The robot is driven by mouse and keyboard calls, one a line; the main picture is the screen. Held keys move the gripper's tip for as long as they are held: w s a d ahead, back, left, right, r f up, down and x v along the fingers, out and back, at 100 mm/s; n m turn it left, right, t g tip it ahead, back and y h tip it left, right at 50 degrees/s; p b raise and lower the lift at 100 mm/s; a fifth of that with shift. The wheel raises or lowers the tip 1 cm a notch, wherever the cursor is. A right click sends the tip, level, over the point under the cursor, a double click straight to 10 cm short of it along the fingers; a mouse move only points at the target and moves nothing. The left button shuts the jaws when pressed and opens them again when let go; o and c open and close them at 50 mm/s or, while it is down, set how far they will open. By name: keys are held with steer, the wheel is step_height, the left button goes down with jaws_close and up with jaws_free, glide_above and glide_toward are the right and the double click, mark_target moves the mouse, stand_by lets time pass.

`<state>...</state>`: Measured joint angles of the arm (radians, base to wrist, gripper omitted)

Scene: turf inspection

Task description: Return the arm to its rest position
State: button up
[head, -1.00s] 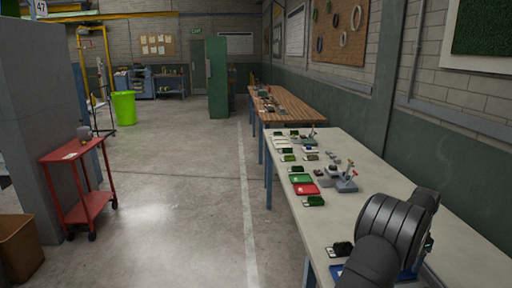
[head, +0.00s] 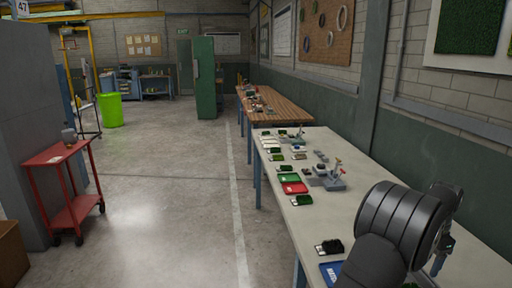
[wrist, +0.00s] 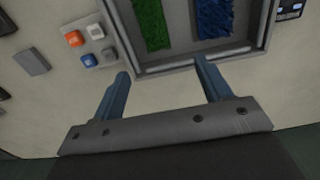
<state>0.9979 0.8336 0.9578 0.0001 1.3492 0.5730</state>
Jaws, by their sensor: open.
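My gripper (wrist: 166,82) shows in the wrist view with its two blue fingers spread apart and nothing between them. Past the fingertips lies a grey-framed tray (wrist: 180,67) holding a green turf strip (wrist: 152,24) and a blue turf strip (wrist: 214,18). I cannot tell whether the fingers touch its frame. In the head view my dark arm covers the lower right, over the near end of the pale bench (head: 375,200). The fingers are mostly hidden there.
A block with orange, white and blue buttons (wrist: 73,39) sits left of the tray. Several turf samples, a red tray (head: 293,188), a green tray (head: 289,178) and a blue tray (head: 332,272) lie on the bench. A red cart (head: 60,157) stands left; the floor between is clear.

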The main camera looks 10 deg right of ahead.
steer(key=s+a+r, duration=0.1)
steer(key=s+a, duration=0.3)
steer(key=s, duration=0.4)
steer(key=s+a+r, duration=0.1)
steer(key=s+a, duration=0.3)
steer(key=s, duration=0.5)
steer(key=s+a+f+m, duration=0.1)
steer(key=s+a+f, duration=0.1)
steer(key=s+a, duration=0.7)
steer(key=shift+w+f, duration=0.4)
steer(key=shift+w, duration=0.5)
steer(key=shift+w+f, duration=0.45)
steer(key=shift+w, duration=0.45)
steer(key=shift+w+f, duration=0.4)
steer(key=shift+w, duration=0.5)
